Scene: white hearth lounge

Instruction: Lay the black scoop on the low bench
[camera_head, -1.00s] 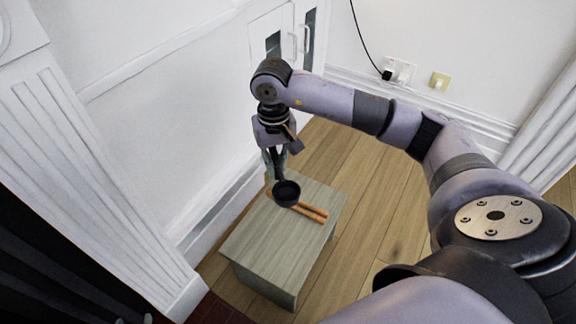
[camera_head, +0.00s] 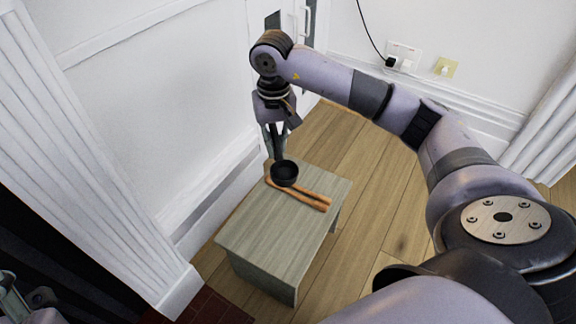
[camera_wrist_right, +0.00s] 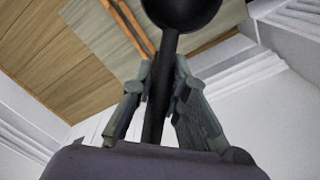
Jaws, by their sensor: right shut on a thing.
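My right gripper (camera_head: 276,152) points down at the far end of the low bench (camera_head: 265,240), shut on the handle of the black scoop. The scoop's round dark bowl (camera_head: 285,174) hangs just below the fingers, over the bench top; I cannot tell if it touches. In the right wrist view the scoop's handle (camera_wrist_right: 157,105) runs between the two fingers (camera_wrist_right: 160,78), with the bowl beyond. The grey wooden bench top also shows there (camera_wrist_right: 100,38). Part of my left gripper (camera_head: 15,300) shows at the lower left corner, its jaws unclear.
Orange-brown wooden tongs (camera_head: 312,201) lie on the bench beside and partly behind the bowl. The near part of the bench top is bare. A white wall and skirting (camera_head: 205,200) stand close to the left; wooden floor (camera_head: 375,205) is open to the right.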

